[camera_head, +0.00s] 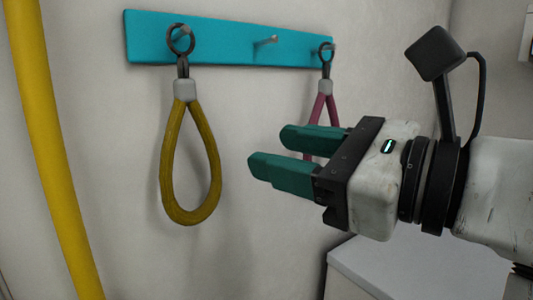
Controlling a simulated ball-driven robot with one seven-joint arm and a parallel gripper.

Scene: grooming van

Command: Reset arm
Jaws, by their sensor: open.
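My gripper (275,157) comes in from the right side of the view, with its two green fingers pointing left. The fingers are apart and nothing is between them. The gripper is in front of the wall, below the teal rack. It partly covers the pink loop (318,110), whose lower part is hidden behind the fingers. My arm runs out of view at the right edge.
A teal rack (220,45) with several pegs is on the wall. A yellow loop (215,165) hangs from its left peg by a ring. The middle peg (265,41) is bare. A yellow pole (50,150) stands at the left. A white surface (420,268) is at lower right.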

